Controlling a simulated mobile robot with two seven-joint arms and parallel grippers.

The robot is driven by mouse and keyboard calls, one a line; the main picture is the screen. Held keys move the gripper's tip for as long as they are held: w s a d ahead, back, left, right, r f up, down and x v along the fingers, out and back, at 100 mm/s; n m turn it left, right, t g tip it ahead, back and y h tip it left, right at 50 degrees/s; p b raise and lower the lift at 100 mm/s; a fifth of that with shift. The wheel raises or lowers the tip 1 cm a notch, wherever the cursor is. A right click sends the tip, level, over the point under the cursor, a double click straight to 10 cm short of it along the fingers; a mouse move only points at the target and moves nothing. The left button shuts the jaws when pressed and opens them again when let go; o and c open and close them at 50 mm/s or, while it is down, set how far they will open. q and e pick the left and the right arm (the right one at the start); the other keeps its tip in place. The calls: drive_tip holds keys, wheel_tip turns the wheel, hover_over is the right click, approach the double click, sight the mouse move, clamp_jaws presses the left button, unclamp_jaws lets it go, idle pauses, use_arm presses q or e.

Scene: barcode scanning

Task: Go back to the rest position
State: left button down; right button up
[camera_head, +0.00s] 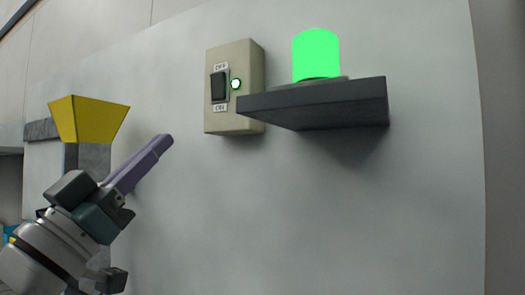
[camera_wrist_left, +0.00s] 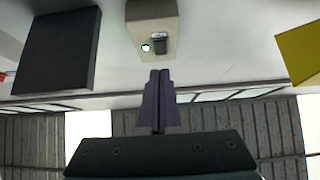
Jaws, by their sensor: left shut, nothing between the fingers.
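My left gripper (camera_head: 160,145) comes in from the lower left in the head view. Its purple fingers are together with nothing between them, and they point up and right. They also show shut in the left wrist view (camera_wrist_left: 159,78). The beige switch box (camera_head: 248,90) is on the wall above and to the right of the fingertips, apart from them. It has a dark rocker switch (camera_head: 219,86) between OFF and ON labels and a lit green-white light (camera_head: 236,84). The box also shows in the left wrist view (camera_wrist_left: 150,25). My right gripper is not in view.
A dark shelf (camera_head: 330,100) juts from the wall right of the box and bears a glowing green lamp (camera_head: 316,54). A yellow funnel-shaped piece (camera_head: 88,118) stands behind my left arm. The wall below the shelf is clear.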

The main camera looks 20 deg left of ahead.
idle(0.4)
use_arm(q)
drive_tip(key=s+d+f+n+g+y, duration=0.1)
drive_tip(key=d+f+g, duration=0.3)
drive_tip(key=f, duration=0.6)
drive_tip(key=d+f+g+y, duration=0.1)
drive_tip(key=f+g, duration=0.6)
drive_tip(key=f, duration=0.3)
drive_tip(key=s+d+f+g, duration=0.3)
drive_tip(key=s+f+g, duration=0.2)
drive_tip(key=s+f, duration=0.3)
drive_tip(key=s+d+f+m+g, duration=0.1)
drive_tip(key=s+f+g, duration=0.15)
drive_tip(key=s, duration=0.35)
drive_tip(key=s+d+f+m+g, duration=0.1)
drive_tip(key=s+f+g, duration=0.1)
drive_tip(key=s+g, duration=0.3)
drive_tip(key=w+p+v, duration=0.2)
drive_tip(key=p+v, duration=1.4)
drive_tip(key=p, duration=0.1)
drive_tip(key=shift+d+r+t, duration=0.3)
drive_tip(key=shift+r+t, duration=0.15)
drive_tip(key=shift+r, duration=0.1)
drive_tip(key=shift+w, duration=0.1)
